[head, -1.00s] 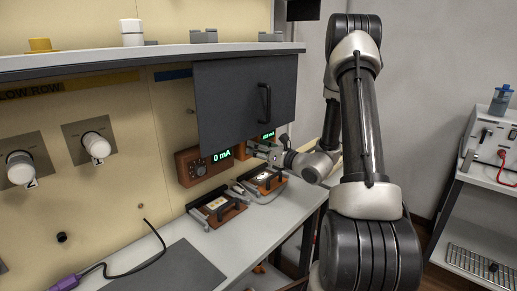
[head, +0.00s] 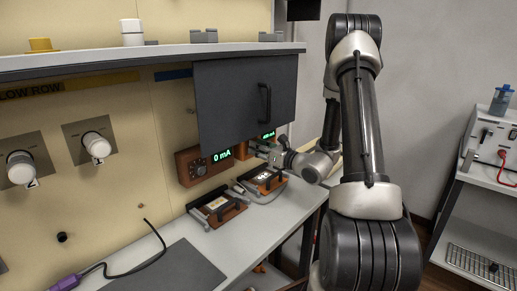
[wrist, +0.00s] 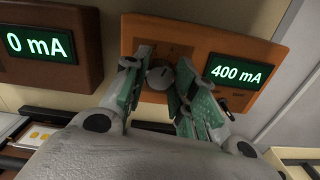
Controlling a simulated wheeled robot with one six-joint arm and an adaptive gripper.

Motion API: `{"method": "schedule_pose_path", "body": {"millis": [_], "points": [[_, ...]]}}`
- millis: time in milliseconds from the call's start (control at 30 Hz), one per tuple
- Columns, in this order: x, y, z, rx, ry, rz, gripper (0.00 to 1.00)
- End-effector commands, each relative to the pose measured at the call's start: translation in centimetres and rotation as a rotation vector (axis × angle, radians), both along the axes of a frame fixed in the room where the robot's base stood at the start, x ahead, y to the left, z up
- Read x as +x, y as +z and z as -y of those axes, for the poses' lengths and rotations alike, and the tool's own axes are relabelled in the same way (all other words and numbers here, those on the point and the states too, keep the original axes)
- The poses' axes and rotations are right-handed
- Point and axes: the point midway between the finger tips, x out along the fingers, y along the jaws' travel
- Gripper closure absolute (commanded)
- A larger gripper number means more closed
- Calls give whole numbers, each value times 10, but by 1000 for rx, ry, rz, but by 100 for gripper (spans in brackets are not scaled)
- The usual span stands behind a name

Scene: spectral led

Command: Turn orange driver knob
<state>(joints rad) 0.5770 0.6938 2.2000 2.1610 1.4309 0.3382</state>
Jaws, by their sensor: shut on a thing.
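The orange driver (wrist: 204,40) is a box on the back panel with a lit display (wrist: 235,72) reading 400 mA. Its round grey knob (wrist: 160,77) sits left of the display in the wrist view. My gripper (wrist: 159,80) has its two green-padded fingers on either side of the knob, shut on it.
A brown driver (head: 190,168) reading 0 mA stands left of the orange one. Two small fixtures (head: 227,214) (head: 268,190) lie on the bench below; the right one has a bright spot. A dark cabinet door (head: 240,100) hangs just above my gripper. A purple-handled cable lies front left.

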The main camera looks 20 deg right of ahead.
Motion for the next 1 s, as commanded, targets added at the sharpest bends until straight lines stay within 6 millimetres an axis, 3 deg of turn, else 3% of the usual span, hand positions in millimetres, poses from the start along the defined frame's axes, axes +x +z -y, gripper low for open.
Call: {"method": "schedule_pose_path", "body": {"millis": [33, 133, 533, 1000], "points": [[0, 0, 0, 0, 0, 0, 67], [0, 0, 0, 1, 0, 0, 51], [-6, 0, 3, 0, -2, -2, 51], [-92, 0, 40, 2, -5, 0, 51]]}}
